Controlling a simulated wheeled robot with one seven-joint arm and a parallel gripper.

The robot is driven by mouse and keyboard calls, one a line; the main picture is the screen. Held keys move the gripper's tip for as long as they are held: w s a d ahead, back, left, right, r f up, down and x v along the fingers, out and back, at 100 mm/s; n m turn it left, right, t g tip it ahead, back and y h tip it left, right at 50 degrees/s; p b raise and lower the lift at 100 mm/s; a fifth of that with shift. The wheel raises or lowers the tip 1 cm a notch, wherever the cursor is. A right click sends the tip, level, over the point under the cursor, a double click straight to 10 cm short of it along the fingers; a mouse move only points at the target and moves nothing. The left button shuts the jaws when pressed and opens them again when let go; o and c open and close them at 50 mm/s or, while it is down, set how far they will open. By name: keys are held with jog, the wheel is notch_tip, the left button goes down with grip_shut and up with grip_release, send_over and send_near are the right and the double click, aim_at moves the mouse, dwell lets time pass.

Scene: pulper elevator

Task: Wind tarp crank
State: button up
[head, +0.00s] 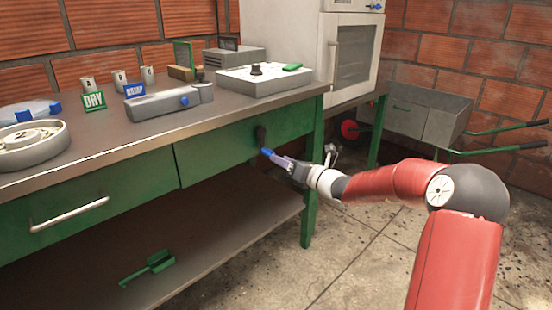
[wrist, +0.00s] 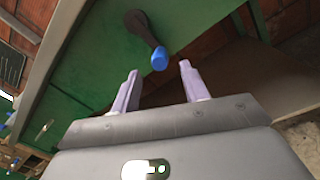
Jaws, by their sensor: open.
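The crank (head: 260,136) is a dark arm with a blue knob, mounted on the green front of the workbench. In the wrist view the crank's dark arm (wrist: 143,28) slants down to its blue knob (wrist: 159,59). My gripper (head: 276,157) is just in front of the knob. In the wrist view my gripper (wrist: 159,69) is open, with pale purple fingers on either side of the knob's line. The knob lies at about the fingertips, with visible gaps on both sides. No tarp can be made out.
The workbench (head: 130,129) carries a grey device with a blue knob (head: 170,101), a white box with a dark dial (head: 265,78) and a round dish (head: 62,145). A green scoop-like tool (head: 150,267) lies on the lower shelf. A wheelbarrow (head: 420,113) stands behind my arm.

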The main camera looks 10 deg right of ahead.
jog(key=shift+v, duration=1.75)
